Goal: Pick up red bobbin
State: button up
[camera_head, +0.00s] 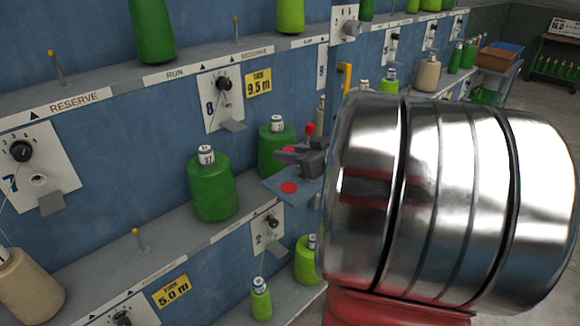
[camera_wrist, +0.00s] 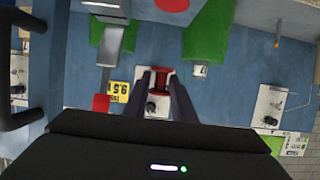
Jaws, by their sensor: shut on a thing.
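The red bobbin (camera_wrist: 162,82) is small and spool-shaped. In the wrist view it sits between the two dark fingers of my gripper (camera_wrist: 161,76), which are shut on it. In the head view my gripper (camera_head: 291,155) is beside the wall shelf, and a small red part of the bobbin (camera_head: 289,150) shows at its fingers. It appears held above a blue ledge with a red disc (camera_head: 288,188); the exact gap is hard to tell. My large shiny wrist hides much of the right side.
Green cones stand close by on the shelf, one (camera_head: 213,188) to the left and one (camera_head: 276,150) behind the gripper. A red-tipped lever (camera_head: 309,129) is very near my gripper. A beige cone (camera_head: 30,285) stands lower left. Open floor lies at far right.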

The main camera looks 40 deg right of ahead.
jog(key=shift+r, duration=0.6)
